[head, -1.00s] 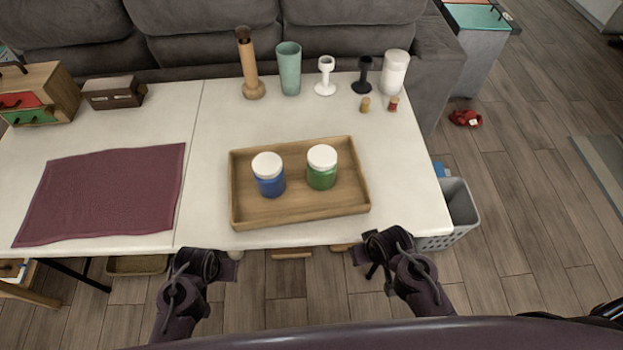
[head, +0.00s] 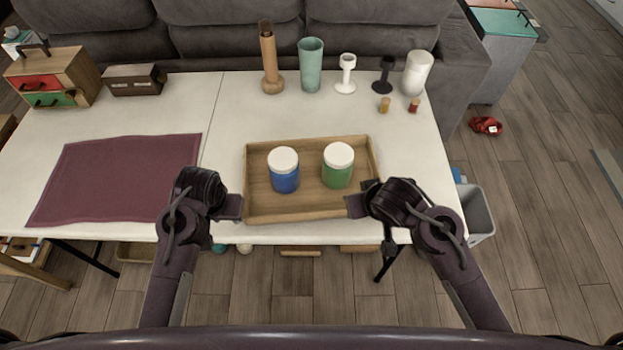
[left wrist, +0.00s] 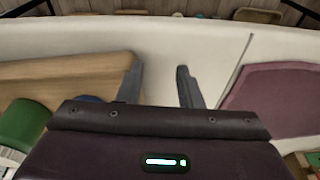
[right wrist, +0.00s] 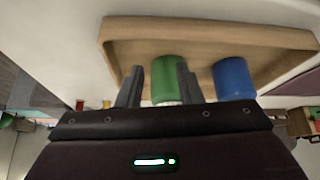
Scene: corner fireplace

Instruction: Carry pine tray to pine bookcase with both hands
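The pine tray (head: 310,211) lies flat on the white table, holding a blue jar (head: 284,172) and a green jar (head: 338,167) with white lids. My left gripper (head: 234,207) is at the tray's front left corner; its two fingers stand apart in the left wrist view (left wrist: 160,85), beside the tray's end (left wrist: 70,72). My right gripper (head: 358,206) is over the tray's front right corner, hiding part of it. Its fingers are apart in the right wrist view (right wrist: 157,85), near the tray wall (right wrist: 112,52). I cannot tell whether either touches the tray. No bookcase is recognisable.
A maroon cloth (head: 112,180) lies left of the tray. A wooden vase (head: 270,62), a teal cup (head: 311,65), candle holders and a white canister (head: 417,73) stand along the back. A grey sofa (head: 300,30) is behind the table. A grey basket (head: 478,215) stands at the right.

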